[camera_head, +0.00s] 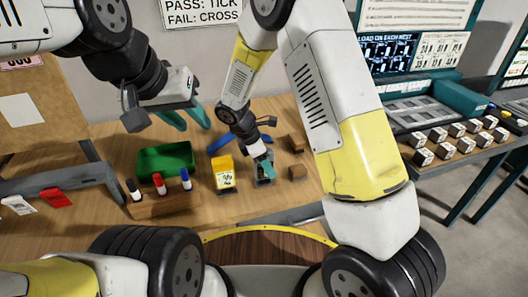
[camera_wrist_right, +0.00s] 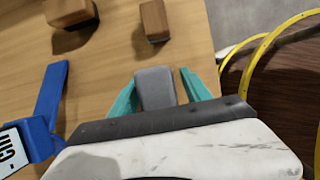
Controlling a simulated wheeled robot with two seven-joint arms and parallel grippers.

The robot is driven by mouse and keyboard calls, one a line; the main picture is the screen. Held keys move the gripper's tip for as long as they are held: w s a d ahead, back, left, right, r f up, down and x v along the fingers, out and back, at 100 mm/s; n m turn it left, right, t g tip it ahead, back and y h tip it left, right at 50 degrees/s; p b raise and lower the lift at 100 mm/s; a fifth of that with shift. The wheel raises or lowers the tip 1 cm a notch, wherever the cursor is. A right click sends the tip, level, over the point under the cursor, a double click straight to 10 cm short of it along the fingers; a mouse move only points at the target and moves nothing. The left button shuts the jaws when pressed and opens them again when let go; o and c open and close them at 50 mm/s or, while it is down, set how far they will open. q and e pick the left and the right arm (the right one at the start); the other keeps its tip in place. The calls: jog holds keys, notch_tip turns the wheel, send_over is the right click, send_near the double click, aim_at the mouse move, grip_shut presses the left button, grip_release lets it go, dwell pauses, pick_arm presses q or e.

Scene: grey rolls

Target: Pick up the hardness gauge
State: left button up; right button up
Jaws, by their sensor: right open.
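A grey block, which I take to be the hardness gauge, stands on the wooden table under my right gripper (camera_head: 267,168). In the head view the gripper hides much of it. In the right wrist view the grey block (camera_wrist_right: 155,88) sits between the two teal fingers of my right gripper (camera_wrist_right: 158,92). The fingers are open, with a narrow gap on each side of the block. My left gripper (camera_head: 194,126) is open and empty above the table, behind the green tray.
A yellow labelled holder (camera_head: 223,172) stands just left of my right gripper. A blue piece (camera_wrist_right: 48,108) is close by. Small brown blocks (camera_head: 297,172) lie to the right. A green tray (camera_head: 165,158) and a marker rack (camera_head: 165,205) are further left.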

jog(key=shift+d+f, duration=0.1)
jog(key=shift+f, duration=0.15)
grip_shut()
jog(key=shift+r, duration=0.2)
